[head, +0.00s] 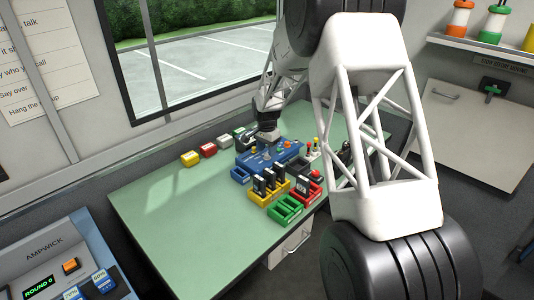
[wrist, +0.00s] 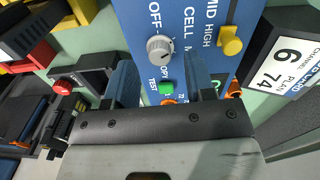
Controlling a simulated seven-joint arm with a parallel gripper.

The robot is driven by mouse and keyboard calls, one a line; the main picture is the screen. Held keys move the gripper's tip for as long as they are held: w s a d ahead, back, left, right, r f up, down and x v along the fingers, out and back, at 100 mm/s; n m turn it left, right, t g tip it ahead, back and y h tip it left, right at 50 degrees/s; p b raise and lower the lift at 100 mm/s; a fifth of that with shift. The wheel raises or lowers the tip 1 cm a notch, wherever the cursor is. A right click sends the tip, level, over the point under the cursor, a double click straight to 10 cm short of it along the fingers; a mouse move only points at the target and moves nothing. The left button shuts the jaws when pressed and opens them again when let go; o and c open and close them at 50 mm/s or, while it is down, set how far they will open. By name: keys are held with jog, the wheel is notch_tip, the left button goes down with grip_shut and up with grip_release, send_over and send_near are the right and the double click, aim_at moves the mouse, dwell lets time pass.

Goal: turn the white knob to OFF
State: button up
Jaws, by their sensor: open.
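The white knob (wrist: 160,48) is a round, ridged dial on a blue panel (wrist: 178,15). The label OFF is printed just above it in the wrist view. My gripper (wrist: 160,75) is open, with one blue-grey finger on each side below the knob. The fingertips look just short of the knob or level with its lower edge; depth is hard to tell. A green button (wrist: 166,87) marked TEST shows between the fingers. In the head view the blue panel (head: 285,150) stands on the green table and my gripper (head: 266,136) is over it; the knob is hidden or too small there.
A yellow knob (wrist: 231,41) is on the panel's right, near a channel card (wrist: 285,55). A red button (wrist: 64,87) is at left. Yellow, red and green bins (head: 286,210) stand before the panel. The green table's (head: 180,220) left part is clear.

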jog(key=shift+f, duration=1)
grip_shut()
